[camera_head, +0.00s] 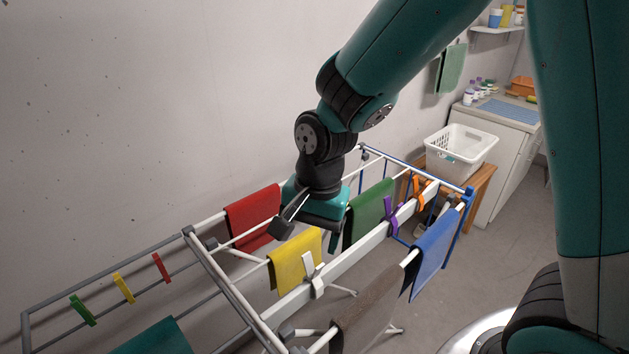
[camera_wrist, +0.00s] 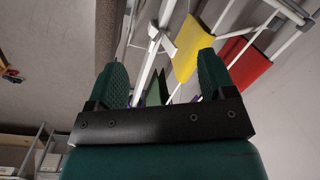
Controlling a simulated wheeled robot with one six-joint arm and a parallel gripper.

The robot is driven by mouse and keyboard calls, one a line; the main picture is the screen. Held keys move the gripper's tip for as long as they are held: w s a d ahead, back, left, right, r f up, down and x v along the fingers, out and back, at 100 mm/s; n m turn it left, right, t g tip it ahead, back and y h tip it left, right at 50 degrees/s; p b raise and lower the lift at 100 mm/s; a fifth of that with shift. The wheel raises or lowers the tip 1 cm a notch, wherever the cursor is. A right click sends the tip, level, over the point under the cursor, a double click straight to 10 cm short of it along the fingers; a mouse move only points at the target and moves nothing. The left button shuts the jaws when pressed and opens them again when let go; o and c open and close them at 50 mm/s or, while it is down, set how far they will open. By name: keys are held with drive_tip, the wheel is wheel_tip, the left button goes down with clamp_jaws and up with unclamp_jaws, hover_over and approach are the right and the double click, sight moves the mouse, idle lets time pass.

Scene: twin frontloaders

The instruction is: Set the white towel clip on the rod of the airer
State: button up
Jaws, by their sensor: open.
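The white towel clip (camera_head: 309,268) appears to sit upright on the broad white rod (camera_head: 345,260) of the airer, just in front of the yellow towel. In the wrist view a white piece beside the yellow towel looks like the same clip (camera_wrist: 164,42). My gripper (camera_wrist: 164,75) is open, with nothing between its fingers. In the head view it hangs over the airer between the yellow and green towels, behind and to the right of the clip and apart from it. Its fingertips are hidden there by its own body.
Red (camera_head: 253,217), yellow (camera_head: 296,262), green (camera_head: 370,213), blue (camera_head: 434,254) and brown (camera_head: 366,308) towels hang around it. Purple (camera_head: 392,215) and orange (camera_head: 419,189) clips sit further along the airer. A white basket (camera_head: 461,150) stands on a wooden bench behind.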

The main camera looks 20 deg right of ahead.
drive_tip(key=w+f+m+b, duration=0.1)
drive_tip(key=f+m, duration=0.1)
drive_tip(key=f, duration=0.2)
drive_tip(key=w+d+f+m+h+b, duration=0.1)
drive_tip(key=f+m+b, duration=0.1)
drive_tip(key=f, duration=0.2)
drive_tip(key=w+d+f+m+b, duration=0.1)
drive_tip(key=w+f+m, duration=0.1)
drive_tip(key=f, duration=0.2)
drive_tip(key=shift+d+h+b, duration=0.15)
drive_tip(key=shift+h+b, duration=0.15)
drive_tip(key=shift+b, duration=0.05)
drive_tip(key=shift+s, duration=0.1)
clamp_jaws()
idle(0.4)
wheel_tip(320, 180, up, 9)
drive_tip(key=p, duration=0.7)
drive_tip(key=shift+f, duration=0.2)
idle(0.3)
